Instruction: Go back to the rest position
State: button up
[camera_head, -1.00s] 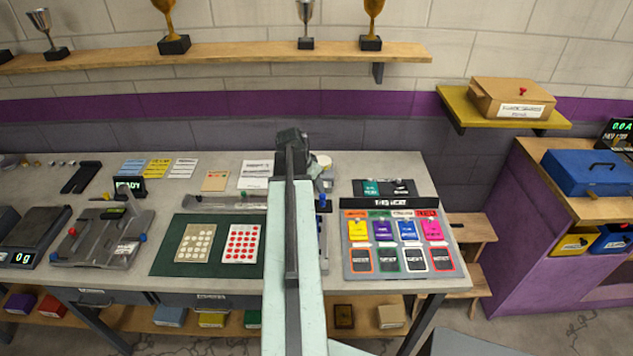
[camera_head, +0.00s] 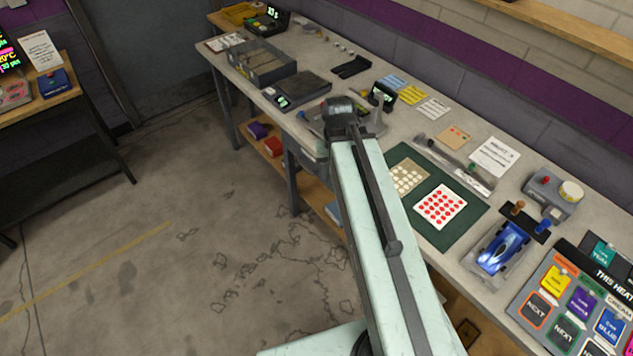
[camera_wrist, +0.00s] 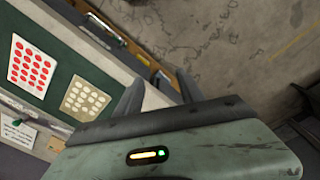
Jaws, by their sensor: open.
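My arm reaches up from the bottom of the head view, over the front edge of the workbench (camera_head: 470,262). Its dark far end hides part of the bench, and the fingers cannot be made out there. In the wrist view my gripper (camera_wrist: 159,92) shows two dark fingers apart with nothing between them. Bench edge and floor show beyond them. The green mat (camera_head: 450,236) lies to the right of my arm. It bears a card with red dots (camera_head: 440,207) and a card with pale dots (camera_head: 408,179).
A blue car (camera_head: 503,247) sits in a grey cradle at right, beside the heat board (camera_head: 543,283). A scale (camera_head: 297,90) and a grey bin (camera_head: 262,62) stand farther left. Open floor (camera_head: 180,250) lies left of the bench. Another table (camera_head: 45,103) stands at far left.

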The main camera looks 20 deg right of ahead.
jog(key=s+a+n, duration=0.1)
jog(key=a+n, duration=0.1)
jog(key=a, duration=0.7)
jog(key=shift+n+y, duration=0.3)
jog(key=shift+n, duration=0.1)
jog(key=shift+d+f+b, duration=0.1)
jog(key=shift+f+b, duration=0.5)
jog(key=shift+f, duration=0.05)
jog(key=shift+c, duration=1)
